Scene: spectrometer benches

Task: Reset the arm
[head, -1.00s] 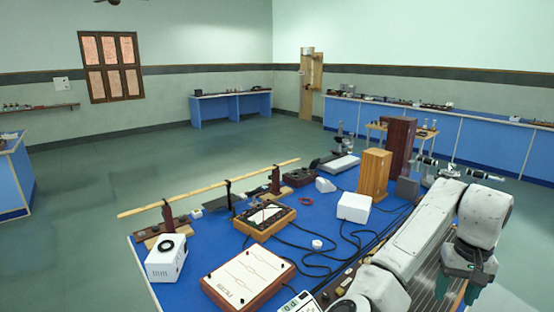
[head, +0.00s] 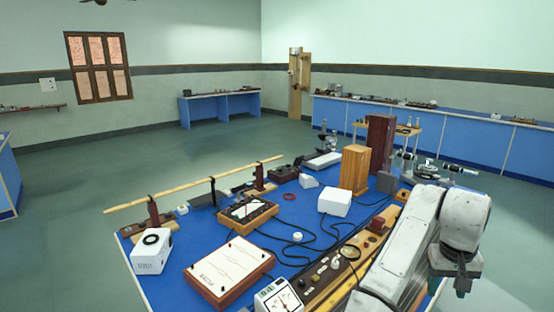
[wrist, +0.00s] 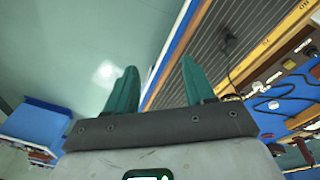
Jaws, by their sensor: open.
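My gripper (head: 458,283) hangs at the end of my folded white arm at the lower right of the head view, beside the right edge of the blue-topped bench (head: 186,262). In the wrist view its two green fingers (wrist: 158,88) stand apart with nothing between them. Past the fingers lie the floor (wrist: 85,45), the bench edge and a dark ribbed panel (wrist: 210,55) with a wooden border. The gripper touches nothing that I can see.
The bench holds a wooden-framed white board (head: 228,270), a white box (head: 334,201), a meter (head: 278,297), a long wooden rod (head: 195,184), two upright wooden blocks and black cables. Open green floor lies to the left. Blue benches line the walls.

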